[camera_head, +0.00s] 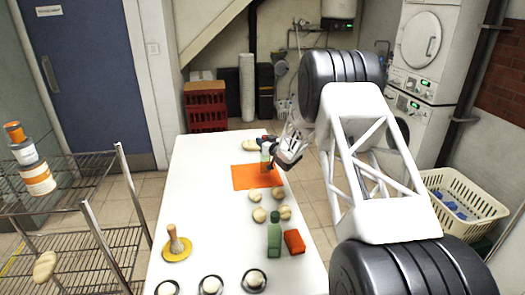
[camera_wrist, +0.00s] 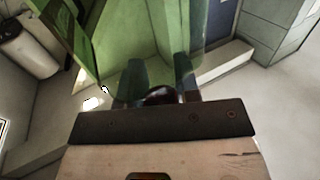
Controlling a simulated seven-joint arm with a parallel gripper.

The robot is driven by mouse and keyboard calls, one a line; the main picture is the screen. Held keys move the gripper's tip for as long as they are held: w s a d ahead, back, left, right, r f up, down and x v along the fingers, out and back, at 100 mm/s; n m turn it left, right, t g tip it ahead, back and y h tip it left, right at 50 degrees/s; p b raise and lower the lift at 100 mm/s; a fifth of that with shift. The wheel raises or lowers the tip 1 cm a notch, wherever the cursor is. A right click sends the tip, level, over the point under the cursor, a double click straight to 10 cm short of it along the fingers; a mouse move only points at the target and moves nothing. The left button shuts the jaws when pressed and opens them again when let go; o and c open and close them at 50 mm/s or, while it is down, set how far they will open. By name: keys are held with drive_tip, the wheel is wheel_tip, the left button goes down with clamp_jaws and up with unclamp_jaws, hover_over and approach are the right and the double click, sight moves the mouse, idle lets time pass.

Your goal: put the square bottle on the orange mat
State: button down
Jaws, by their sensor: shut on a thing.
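The orange mat (camera_head: 250,178) lies flat on the white table, towards its far end. My gripper (camera_head: 267,150) is over the far right part of the mat. It is shut on a green, see-through bottle with flat sides, which looks like the square bottle (camera_head: 265,157). In the wrist view the green bottle (camera_wrist: 125,35) fills the space beyond my gripper (camera_wrist: 160,85). Most of the bottle is hidden or small in the head view, and I cannot tell whether its base touches the mat.
A pestle-like thing on a yellow disc (camera_head: 177,246) stands at front left. The table's left middle is clear.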

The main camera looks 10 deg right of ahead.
drive_tip(key=shift+f, duration=0.25)
drive_tip(key=shift+f, duration=1.9)
drive_tip(key=c, duration=0.8)
unclamp_jaws()
drive_tip(key=shift+c, duration=0.2)
drive_tip(key=shift+v, duration=0.9)
drive_tip(key=v, duration=1)
drive_tip(key=shift+s, duration=0.1)
